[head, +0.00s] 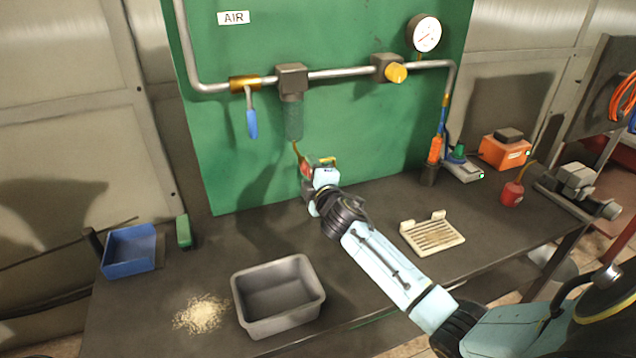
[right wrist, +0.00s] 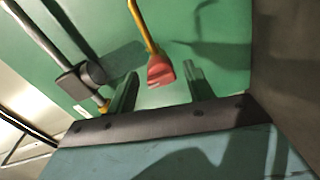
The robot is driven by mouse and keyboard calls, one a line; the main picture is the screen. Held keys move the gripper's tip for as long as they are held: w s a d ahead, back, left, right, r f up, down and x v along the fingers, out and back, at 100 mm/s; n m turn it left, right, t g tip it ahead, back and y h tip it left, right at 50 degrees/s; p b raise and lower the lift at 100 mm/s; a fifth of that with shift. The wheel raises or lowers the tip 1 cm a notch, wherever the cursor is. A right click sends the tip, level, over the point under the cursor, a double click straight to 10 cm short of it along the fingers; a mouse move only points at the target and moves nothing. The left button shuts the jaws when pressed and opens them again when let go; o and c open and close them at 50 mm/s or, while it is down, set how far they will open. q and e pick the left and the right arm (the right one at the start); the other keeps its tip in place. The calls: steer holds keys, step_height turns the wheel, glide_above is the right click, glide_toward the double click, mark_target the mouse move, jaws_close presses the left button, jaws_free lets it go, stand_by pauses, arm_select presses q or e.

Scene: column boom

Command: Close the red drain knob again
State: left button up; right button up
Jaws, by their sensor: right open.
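The red drain knob (right wrist: 160,72) shows in the right wrist view at the end of a thin yellow-brass stem. In the head view a small red patch of it (head: 306,169) shows at my right gripper, below the filter bowl (head: 293,119), and the rest is hidden. My right gripper (right wrist: 161,77) is open, with one finger on each side of the knob near the fingertips. A gap shows on both sides of the knob; I cannot tell how deep it sits between the fingers. My left gripper is in neither view.
A valve with a blue lever (head: 252,123) and a yellow regulator knob (head: 396,73) sit on the pipe above. The bench holds a grey tray (head: 238,302), a blue bin (head: 130,268) and a slotted cream dish (head: 456,239). The green panel (head: 225,170) stands close behind my gripper.

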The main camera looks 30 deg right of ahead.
steer(key=v, duration=1.3)
